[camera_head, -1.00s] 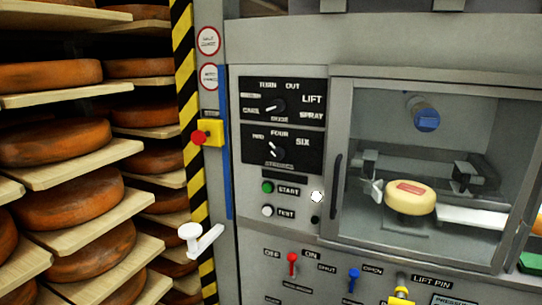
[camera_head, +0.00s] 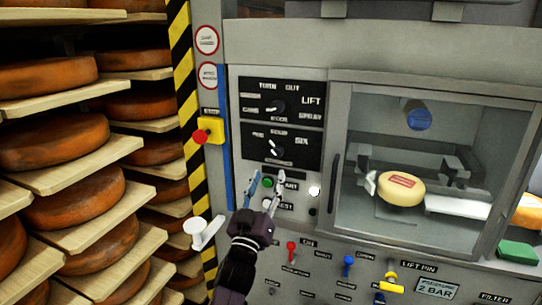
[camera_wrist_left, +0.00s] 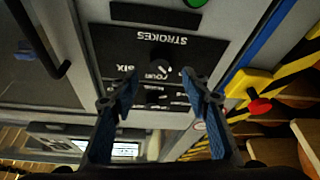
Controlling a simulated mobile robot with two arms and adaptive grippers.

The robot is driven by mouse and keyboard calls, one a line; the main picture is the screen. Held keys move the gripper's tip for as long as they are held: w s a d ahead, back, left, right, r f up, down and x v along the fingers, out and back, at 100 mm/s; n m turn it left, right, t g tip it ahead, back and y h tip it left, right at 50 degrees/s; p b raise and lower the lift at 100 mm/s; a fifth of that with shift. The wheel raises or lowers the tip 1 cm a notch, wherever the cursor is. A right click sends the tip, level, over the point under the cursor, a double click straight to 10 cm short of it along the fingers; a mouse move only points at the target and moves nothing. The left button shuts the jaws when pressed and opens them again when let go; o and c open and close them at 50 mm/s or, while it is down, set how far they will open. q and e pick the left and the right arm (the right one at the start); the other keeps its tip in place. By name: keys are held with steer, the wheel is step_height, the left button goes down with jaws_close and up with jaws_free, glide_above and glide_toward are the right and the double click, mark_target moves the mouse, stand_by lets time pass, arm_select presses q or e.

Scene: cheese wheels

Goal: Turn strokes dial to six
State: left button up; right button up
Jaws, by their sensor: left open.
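The strokes dial (camera_head: 274,149) is a black knob on the lower black panel of the machine. Its white mark tilts to the upper left, away from the word SIX at the right. My left gripper (camera_head: 265,188) is open and empty, below the dial in the head view, in front of the START and TEST buttons. In the left wrist view the panel appears upside down. The strokes dial (camera_wrist_left: 161,58) there shows just beyond and between the open fingers of my left gripper (camera_wrist_left: 160,86). I see no contact. My right gripper is not in view.
Another dial (camera_head: 277,106) sits above. The green START button (camera_head: 267,183) is partly behind my fingers. A red emergency knob (camera_head: 200,137), white lever (camera_head: 204,231) and red switch (camera_head: 291,250) are nearby. A cheese wheel (camera_head: 401,188) sits behind glass.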

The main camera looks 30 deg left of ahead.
mark_target(276, 157)
arm_select(q)
steer(key=p+x, duration=0.2)
steer(key=x, duration=0.5)
steer(key=shift+w+r, duration=0.1)
steer(key=shift+w, duration=0.3)
steer(key=c, duration=1.1)
